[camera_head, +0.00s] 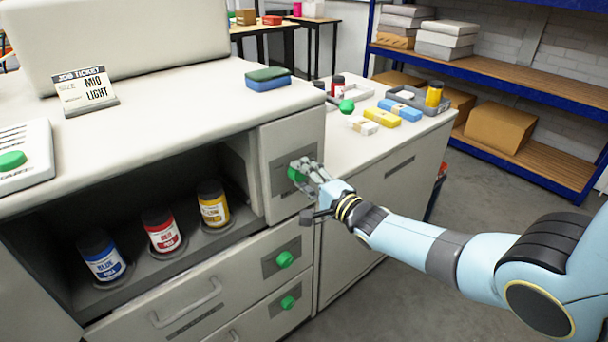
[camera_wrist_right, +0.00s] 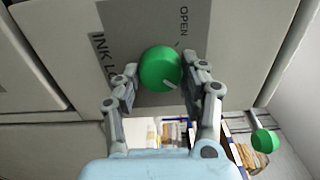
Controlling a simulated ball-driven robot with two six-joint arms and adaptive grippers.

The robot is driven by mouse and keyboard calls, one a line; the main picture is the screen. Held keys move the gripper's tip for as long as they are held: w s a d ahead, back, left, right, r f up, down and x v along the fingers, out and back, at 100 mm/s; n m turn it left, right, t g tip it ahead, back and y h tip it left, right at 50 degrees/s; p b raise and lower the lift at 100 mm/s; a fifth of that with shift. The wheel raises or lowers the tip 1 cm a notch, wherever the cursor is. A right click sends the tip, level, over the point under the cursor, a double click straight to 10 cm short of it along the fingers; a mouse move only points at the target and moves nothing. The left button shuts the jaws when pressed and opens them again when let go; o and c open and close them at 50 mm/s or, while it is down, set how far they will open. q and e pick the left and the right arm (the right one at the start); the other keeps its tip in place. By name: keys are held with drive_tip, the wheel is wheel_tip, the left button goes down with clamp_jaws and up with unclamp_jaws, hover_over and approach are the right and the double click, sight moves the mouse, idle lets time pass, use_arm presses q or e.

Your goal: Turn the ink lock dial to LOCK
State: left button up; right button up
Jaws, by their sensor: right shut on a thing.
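The ink lock dial (camera_wrist_right: 160,68) is a green round knob on a grey plate (camera_wrist_right: 120,30) marked "INK L…" and "OPEN" in the right wrist view. A small pale mark shows on its lower right. In the head view the dial (camera_head: 295,174) is on the upper right front of the machine, partly hidden by my fingers. My right gripper (camera_head: 312,172) reaches it from the right and is shut on it, with a finger on each side in the wrist view (camera_wrist_right: 165,88). The word LOCK is not readable in full. My left gripper is not in view.
Blue, red and yellow ink bottles (camera_head: 162,230) stand in the open bay left of the dial. Two green knobs (camera_head: 285,259) are on the drawers below. A side counter (camera_head: 340,145) holds bottles and small blocks. Blue shelving (camera_head: 480,68) stands at the back right.

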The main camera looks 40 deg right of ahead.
drive_tip(key=shift+m, duration=0.6)
drive_tip(key=o, duration=1.2)
drive_tip(key=shift+s, duration=0.15)
drive_tip(key=s, duration=0.8)
drive_tip(key=s+d, duration=0.1)
drive_tip(key=s, duration=0.2)
drive_tip(key=shift+s, duration=0.4)
drive_tip(key=shift+f, duration=0.1)
